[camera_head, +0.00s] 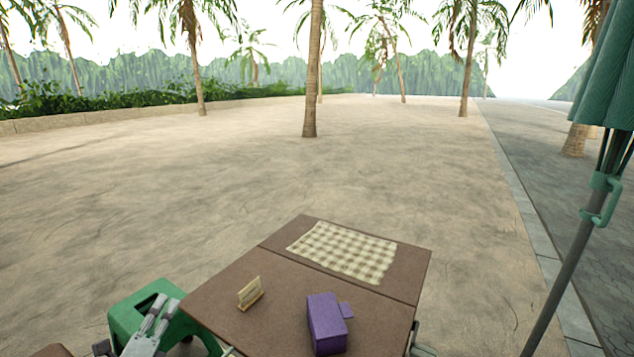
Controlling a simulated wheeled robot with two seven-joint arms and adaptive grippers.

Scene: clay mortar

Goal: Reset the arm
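My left gripper (162,307) is at the lower left in the head view, beside the left edge of the brown table (225,304). Its two pale grey fingers point up and away, with a narrow gap between them and nothing held. It overlaps a green stool (125,316) in the picture. My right gripper is not in view.
On the table are a purple box (325,325), a small wooden stand (250,293) and a checkered cloth (345,251). A folded green umbrella (605,80) on a grey pole (561,285) stands at the right. Open sandy ground (240,180) lies beyond, with palm trunks (313,80).

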